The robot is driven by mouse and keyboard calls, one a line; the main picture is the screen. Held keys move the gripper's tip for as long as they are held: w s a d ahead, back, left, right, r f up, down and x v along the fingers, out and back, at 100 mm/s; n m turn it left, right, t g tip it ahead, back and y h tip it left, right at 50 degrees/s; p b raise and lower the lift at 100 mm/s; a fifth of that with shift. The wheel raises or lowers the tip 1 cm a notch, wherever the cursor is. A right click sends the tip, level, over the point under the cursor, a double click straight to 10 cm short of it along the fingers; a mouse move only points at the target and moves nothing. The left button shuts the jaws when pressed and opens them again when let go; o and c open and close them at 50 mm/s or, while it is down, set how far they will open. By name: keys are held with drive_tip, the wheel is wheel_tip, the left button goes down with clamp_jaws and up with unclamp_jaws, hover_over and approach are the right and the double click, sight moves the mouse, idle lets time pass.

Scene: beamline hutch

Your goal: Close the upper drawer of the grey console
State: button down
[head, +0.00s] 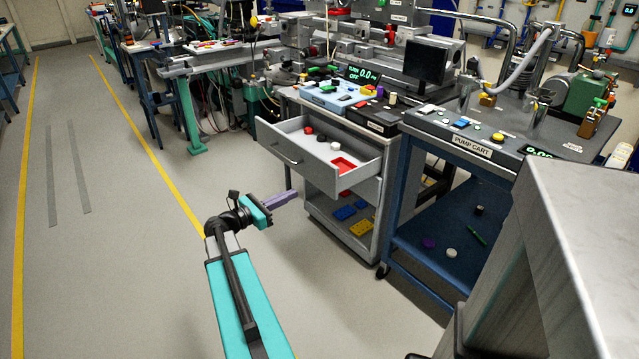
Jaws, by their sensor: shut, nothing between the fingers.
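The grey console (362,207) stands right of the middle in the head view. Inside the drawer lie a few small dark, red and white round pieces and a red square tray (343,165). My gripper (294,194) is shut and empty. It is in front of the drawer, below and near its front in the picture. Whether it touches the drawer cannot be told.
Below the drawer, an open shelf holds blue and yellow pieces (361,228). A blue pump cart (400,215) stands close to the console's right. A large grey metal box (570,270) fills the lower right. The floor (130,240) to the left is clear, with yellow lines.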

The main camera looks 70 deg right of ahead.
sight(329, 177)
drive_tip(key=shift+d, duration=0.1)
drive_tip(key=b+x, duration=0.1)
drive_tip(key=x, duration=1.3)
drive_tip(key=shift+w, duration=0.1)
idle(0.3)
